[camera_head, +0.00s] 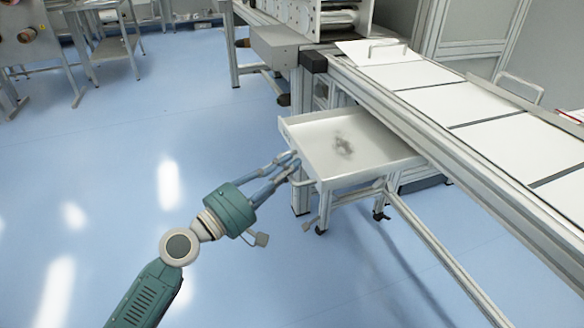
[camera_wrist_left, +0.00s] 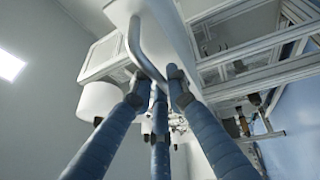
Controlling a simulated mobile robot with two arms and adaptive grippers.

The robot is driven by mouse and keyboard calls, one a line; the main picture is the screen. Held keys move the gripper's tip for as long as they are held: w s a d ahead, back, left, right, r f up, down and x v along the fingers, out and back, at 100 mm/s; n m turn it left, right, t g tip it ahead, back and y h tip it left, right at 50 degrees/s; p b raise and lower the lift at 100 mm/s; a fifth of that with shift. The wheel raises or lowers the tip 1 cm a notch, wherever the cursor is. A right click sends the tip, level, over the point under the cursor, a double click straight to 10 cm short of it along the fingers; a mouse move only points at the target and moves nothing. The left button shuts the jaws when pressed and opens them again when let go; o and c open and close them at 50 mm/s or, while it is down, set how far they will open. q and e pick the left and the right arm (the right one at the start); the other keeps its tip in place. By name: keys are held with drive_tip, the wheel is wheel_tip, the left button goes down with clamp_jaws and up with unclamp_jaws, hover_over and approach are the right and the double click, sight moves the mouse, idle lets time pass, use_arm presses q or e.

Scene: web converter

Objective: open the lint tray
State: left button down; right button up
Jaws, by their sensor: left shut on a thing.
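The lint tray (camera_head: 372,150) is a white open drawer with a grey patch of lint (camera_head: 343,146) on its floor. It stands pulled out to the left from under the machine's table. My left gripper (camera_head: 292,168) is at the tray's left front side, shut on its handle (camera_head: 302,181). In the left wrist view the gripper's fingers (camera_wrist_left: 160,78) close around the bent handle bar (camera_wrist_left: 135,42), below the tray's pale front (camera_wrist_left: 160,14). My right gripper is not in view.
The machine's long table (camera_head: 450,102) with white panels runs from the centre to the lower right. A metal rail (camera_head: 425,240) runs low beneath it. A grey box (camera_head: 277,46) juts out behind the tray. The blue floor (camera_head: 110,170) at left is clear.

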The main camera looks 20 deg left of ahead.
use_arm(q)
drive_tip(key=c, duration=1.7)
unclamp_jaws()
drive_tip(key=shift+f, duration=0.1)
drive_tip(key=v, duration=1.2)
